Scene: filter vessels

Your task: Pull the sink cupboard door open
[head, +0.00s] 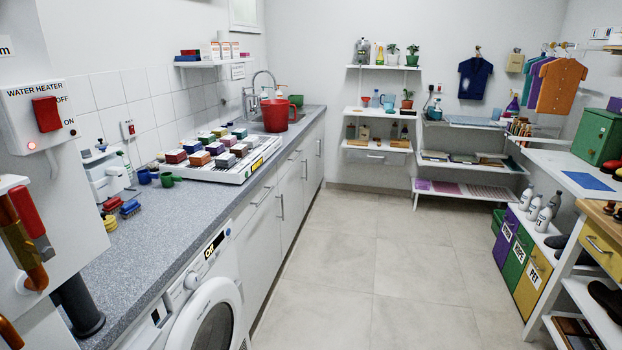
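The white base cupboards (289,198) run along the left side under the grey worktop. The doors nearest below that spot are the middle and far ones; I cannot tell which is the sink cupboard door. My gripper is not in view.
The tiled floor (360,255) in front of the cupboards is clear. A washing machine (208,310) stands at the near left. A white rack of coloured blocks (222,160) is on the worktop (130,245). Shelves and coloured bins (533,280) line the right side.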

